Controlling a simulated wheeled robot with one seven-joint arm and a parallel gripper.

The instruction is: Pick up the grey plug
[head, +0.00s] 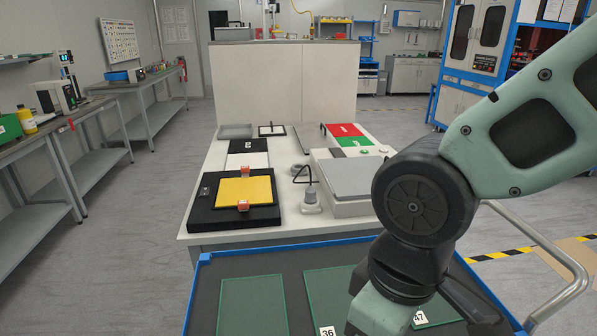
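A small light-grey object with a rounded top and wider base, which looks like the grey plug (311,196), stands on the white table (220,238), left of a grey-topped box (352,208). A black curved cable or handle shows just behind it, and I cannot tell if they are joined. My arm comes in from the right and bends down in front of the table's right side. Its end runs out of the bottom of the picture, so my gripper's fingers are not visible.
A black case with a yellow panel (243,190) and red clips lies left of the plug. Red and green panels (344,130) lie at the back right. Nearer me is a blue-edged tray (203,285) with green plates marked 36 and 47. Floor is clear on the left.

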